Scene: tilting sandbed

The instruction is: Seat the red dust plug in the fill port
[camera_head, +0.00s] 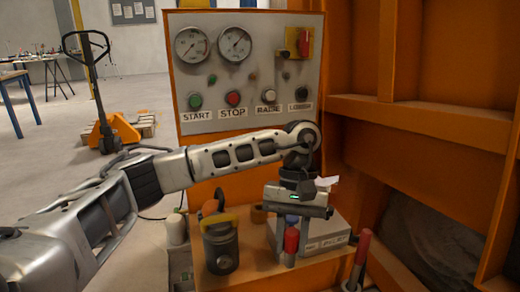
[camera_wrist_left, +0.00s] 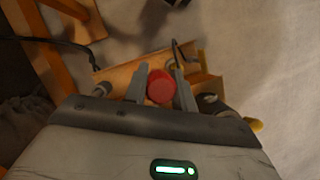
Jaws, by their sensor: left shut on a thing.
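My left gripper (camera_head: 292,228) points down over the small orange bench. It is shut on the red dust plug (camera_head: 291,241), which shows below the gripper body. In the left wrist view the plug (camera_wrist_left: 160,87) is a round red end between the two grey fingers (camera_wrist_left: 160,88). A second red-topped cylinder (camera_head: 362,246) stands at the right edge of the bench, apart from the gripper. I cannot clearly make out the fill port in either view. My right gripper is not in view.
A grey labelled box (camera_head: 327,234) stands right behind the held plug. The control panel (camera_head: 250,75) rises behind, and an orange frame wall (camera_head: 430,130) closes the right side.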

